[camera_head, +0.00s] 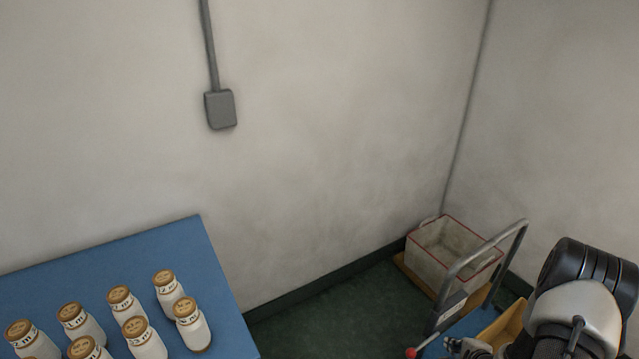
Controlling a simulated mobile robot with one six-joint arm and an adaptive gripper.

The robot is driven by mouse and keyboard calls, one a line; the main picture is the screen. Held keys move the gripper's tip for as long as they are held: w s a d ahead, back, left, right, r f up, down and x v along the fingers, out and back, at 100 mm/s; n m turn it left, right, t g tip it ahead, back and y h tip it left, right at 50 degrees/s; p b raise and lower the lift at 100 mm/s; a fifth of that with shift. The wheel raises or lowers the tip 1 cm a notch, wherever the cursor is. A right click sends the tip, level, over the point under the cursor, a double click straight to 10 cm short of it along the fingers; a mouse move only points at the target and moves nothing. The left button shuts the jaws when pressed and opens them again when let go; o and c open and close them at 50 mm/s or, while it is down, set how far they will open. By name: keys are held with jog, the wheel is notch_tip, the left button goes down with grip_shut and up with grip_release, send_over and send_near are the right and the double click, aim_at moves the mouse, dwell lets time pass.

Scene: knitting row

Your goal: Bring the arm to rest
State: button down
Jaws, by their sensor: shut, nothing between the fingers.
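My arm (578,305) is at the lower right, with a black ribbed joint above a pale silver link. What looks like my gripper (462,347) shows as small metallic parts at the bottom edge, left of the arm. It is shut with nothing in it. The frame's lower edge cuts off part of it, and the rest of the arm is out of view.
A blue table (140,245) at the lower left holds several white jars (168,290) with tan lids. A hand cart (484,258) and a pale red-edged crate (440,262) stand in the right corner. Dark green floor (345,302) is clear between table and cart.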

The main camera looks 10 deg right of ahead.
jog(key=w+a+r+n+g+h, duration=0.1)
jog(key=w+r+n, duration=0.15)
jog(key=r, duration=0.45)
jog(key=w+a+r+n, duration=0.1)
jog(key=w+r+n, duration=0.15)
jog(key=r, duration=0.45)
jog(key=s+a+r+n+g, duration=0.1)
jog(key=a+r+n, duration=0.25)
jog(key=r, duration=0.35)
jog(key=s+a+r+n, duration=0.2)
jog(key=a+r, duration=0.3)
jog(key=r, duration=0.2)
jog(key=s+a+r+n+g, duration=0.1)
jog(key=s+a+r+n, duration=0.4)
jog(key=s+a+r, duration=0.5)
jog(key=s+a+r+n+g+y, duration=0.1)
jog(key=s+a+r+n+y, duration=0.1)
jog(key=s+a+n, duration=0.4)
jog(key=s+a+r, duration=0.1)
jog(key=s+a, duration=0.3)
jog(key=s, duration=0.2)
jog(key=shift+s+a+n+y, duration=0.15)
jog(key=shift+n+y, duration=0.15)
jog(key=shift+n, duration=0.05)
